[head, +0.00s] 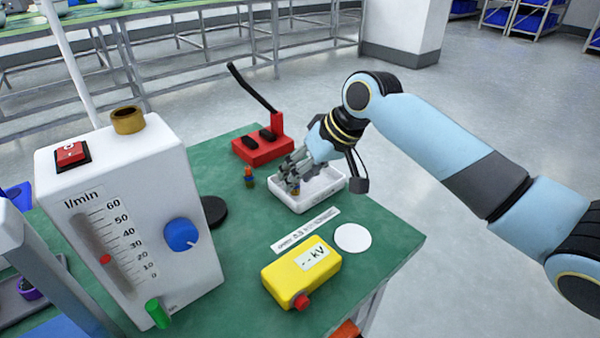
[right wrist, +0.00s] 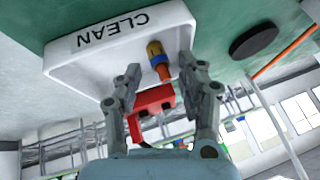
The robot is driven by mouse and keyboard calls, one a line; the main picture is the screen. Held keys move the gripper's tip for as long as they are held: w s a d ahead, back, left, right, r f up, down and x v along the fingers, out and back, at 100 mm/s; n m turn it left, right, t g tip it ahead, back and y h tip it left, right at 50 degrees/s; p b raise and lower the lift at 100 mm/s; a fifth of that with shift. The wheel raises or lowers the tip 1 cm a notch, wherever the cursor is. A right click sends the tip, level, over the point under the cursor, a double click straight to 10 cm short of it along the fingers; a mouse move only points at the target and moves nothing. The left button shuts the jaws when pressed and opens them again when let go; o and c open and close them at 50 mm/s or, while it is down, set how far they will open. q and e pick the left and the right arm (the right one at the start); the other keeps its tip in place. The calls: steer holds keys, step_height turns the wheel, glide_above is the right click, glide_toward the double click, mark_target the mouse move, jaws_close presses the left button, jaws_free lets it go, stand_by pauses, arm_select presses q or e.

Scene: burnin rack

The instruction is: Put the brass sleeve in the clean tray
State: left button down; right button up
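The white clean tray (head: 318,195) sits on the green bench, and its CLEAN label shows upside down in the right wrist view (right wrist: 60,68). A small brass-coloured piece with orange and blue bands (right wrist: 156,55), apparently the brass sleeve, is inside the tray; in the head view it is partly hidden by the fingers. My right gripper (head: 292,170) is over the tray, pointing down. Its fingers are apart on either side of the piece in the right wrist view (right wrist: 168,82), with no clear contact. My left gripper is not in view.
A similar small banded piece (head: 249,178) stands left of the tray. A red lever press (head: 262,150) is behind. A white flow meter box (head: 150,190) with a wide brass ring (head: 128,119) on top stands left. A yellow kV meter (head: 300,275) and white disc (head: 352,238) are in front.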

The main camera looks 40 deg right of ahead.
steer(key=p+v, duration=0.2)
steer(key=v, duration=1)
steer(key=shift+r, duration=0.15)
stand_by(0.3)
